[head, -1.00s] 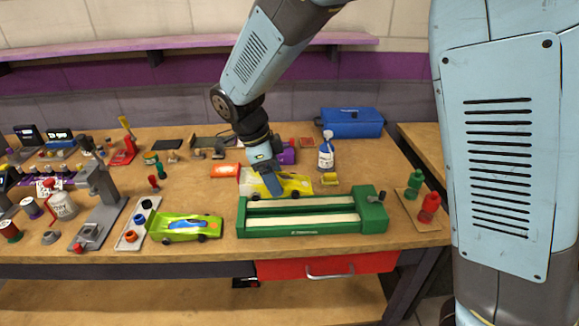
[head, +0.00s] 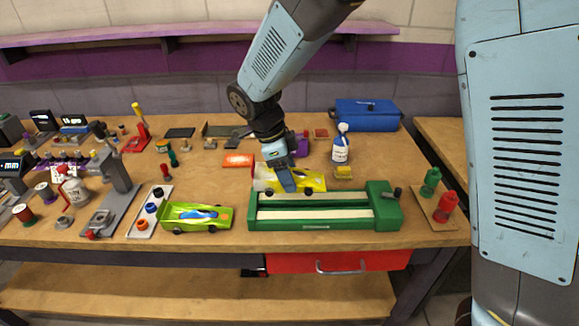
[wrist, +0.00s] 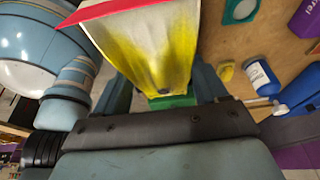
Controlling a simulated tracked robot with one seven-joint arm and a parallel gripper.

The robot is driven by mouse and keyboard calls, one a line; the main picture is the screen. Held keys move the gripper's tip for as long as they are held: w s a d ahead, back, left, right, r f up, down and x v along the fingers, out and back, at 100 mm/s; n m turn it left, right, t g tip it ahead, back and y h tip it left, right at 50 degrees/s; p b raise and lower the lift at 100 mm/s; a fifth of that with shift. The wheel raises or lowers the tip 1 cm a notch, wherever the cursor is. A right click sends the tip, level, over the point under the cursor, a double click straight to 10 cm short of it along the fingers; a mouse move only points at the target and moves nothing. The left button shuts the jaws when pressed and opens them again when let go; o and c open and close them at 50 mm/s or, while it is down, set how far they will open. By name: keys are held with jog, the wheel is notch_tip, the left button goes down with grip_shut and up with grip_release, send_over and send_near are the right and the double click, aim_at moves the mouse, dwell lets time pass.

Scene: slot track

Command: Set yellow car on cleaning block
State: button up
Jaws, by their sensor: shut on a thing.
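The yellow car (head: 313,181), white toward its left end, is in my gripper (head: 288,184), whose fingers are shut on its sides. The wrist view shows the yellow and white car body (wrist: 158,45) between the fingers, with a red strip at one end. The green block (head: 325,224) with two pale long strips, which looks like the cleaning block, lies just in front of the car at the bench's front. The car lies along the block's back edge, roughly parallel to it. I cannot tell whether it touches the block or bench.
A green car (head: 197,217) stands left of the block. A spray bottle (head: 340,146) and a small yellow piece (head: 343,172) are behind it to the right. Red and green bottles (head: 438,195) stand on a board at the right. A blue box (head: 366,116) is at the back.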

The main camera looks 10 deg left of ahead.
jog(key=shift+f, duration=3.45)
jog(key=shift+d, duration=0.1)
jog(key=o, duration=1.2)
jog(key=v, duration=1.3)
jog(key=shift+r, duration=0.35)
